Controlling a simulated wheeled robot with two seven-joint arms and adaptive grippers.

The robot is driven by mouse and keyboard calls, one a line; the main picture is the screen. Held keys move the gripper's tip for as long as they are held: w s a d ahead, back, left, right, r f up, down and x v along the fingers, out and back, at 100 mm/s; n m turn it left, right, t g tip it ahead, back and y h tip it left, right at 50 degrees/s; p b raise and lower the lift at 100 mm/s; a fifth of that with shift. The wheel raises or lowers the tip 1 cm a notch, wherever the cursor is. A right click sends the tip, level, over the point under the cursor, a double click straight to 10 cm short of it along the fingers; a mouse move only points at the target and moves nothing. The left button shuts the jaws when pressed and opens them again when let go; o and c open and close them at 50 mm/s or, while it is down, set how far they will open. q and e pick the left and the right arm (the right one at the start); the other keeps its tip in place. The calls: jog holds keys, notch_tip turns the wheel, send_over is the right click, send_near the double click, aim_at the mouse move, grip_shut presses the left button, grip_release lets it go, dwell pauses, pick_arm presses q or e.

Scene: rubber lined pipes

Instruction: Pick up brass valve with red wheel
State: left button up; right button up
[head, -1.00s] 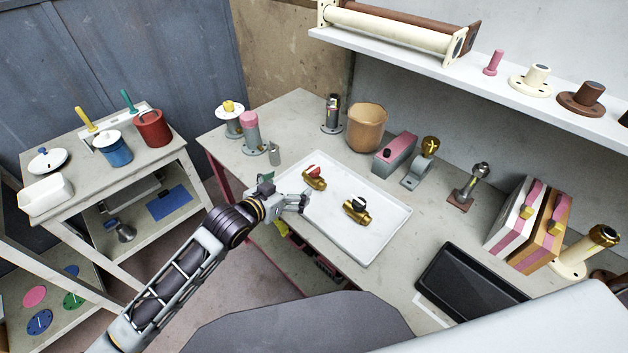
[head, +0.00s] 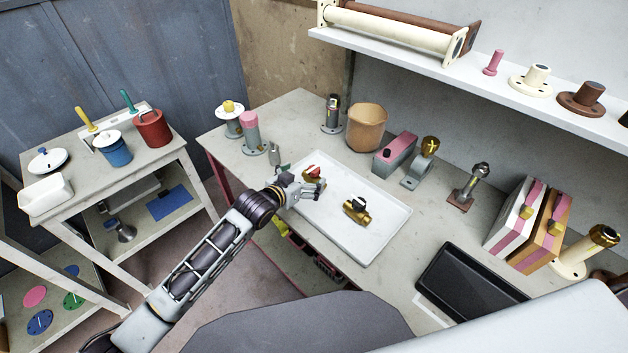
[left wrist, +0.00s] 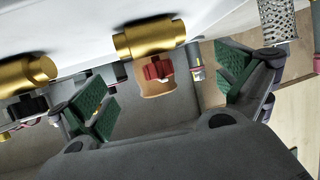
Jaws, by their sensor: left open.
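The brass valve with the red wheel (head: 312,172) lies in the white tray (head: 385,238), near its far left corner. In the left wrist view its brass body (left wrist: 150,38) and red wheel (left wrist: 158,69) show between my fingers, beyond the fingertips. A second brass valve with a black handle (head: 356,210) lies in the tray to its right; its brass body (left wrist: 28,75) shows at the left of the wrist view. My left gripper (head: 318,187) is open and empty at the red-wheel valve, partly covering it in the head view. My right gripper is not in view.
Behind the tray stand a tan pot (head: 366,128), a pink-topped grey block (head: 396,150) and a pink-topped pipe (head: 251,134). A black tray (head: 470,285) lies to the right.

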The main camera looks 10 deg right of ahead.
aim_at(311, 175)
pick_arm(q)
jog(key=shift+w+d, duration=0.25)
dwell(0.3)
jog(key=shift+x, duration=2.45)
jog(key=shift+s+d, duration=0.1)
jog(key=shift+s, duration=0.1)
jog(key=c, duration=1.2)
